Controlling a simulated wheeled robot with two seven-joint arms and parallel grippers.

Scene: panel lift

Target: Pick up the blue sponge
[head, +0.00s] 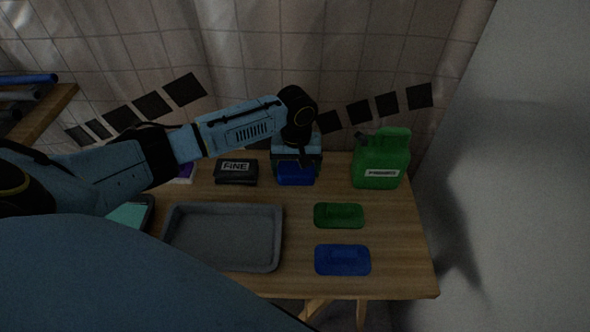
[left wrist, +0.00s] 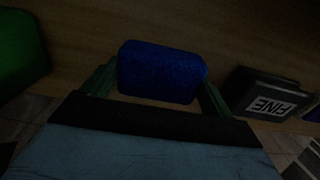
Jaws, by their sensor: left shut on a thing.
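The blue sponge (head: 296,178) is at the back of the wooden table, right of the middle. My left gripper (head: 297,166) is over it from behind, with the arm coming in from the left. In the left wrist view the sponge (left wrist: 162,70) sits between the two green fingers (left wrist: 160,92), one on each side. The gripper is shut on the sponge. I cannot tell whether the sponge touches the table. My right gripper is not in view.
A black block marked FINE (head: 236,175) lies left of the sponge and a green jug (head: 378,163) stands to its right. A green dish (head: 339,216), a blue dish (head: 342,261) and a grey tray (head: 224,238) lie nearer. A tiled curtain (head: 250,60) hangs behind the table.

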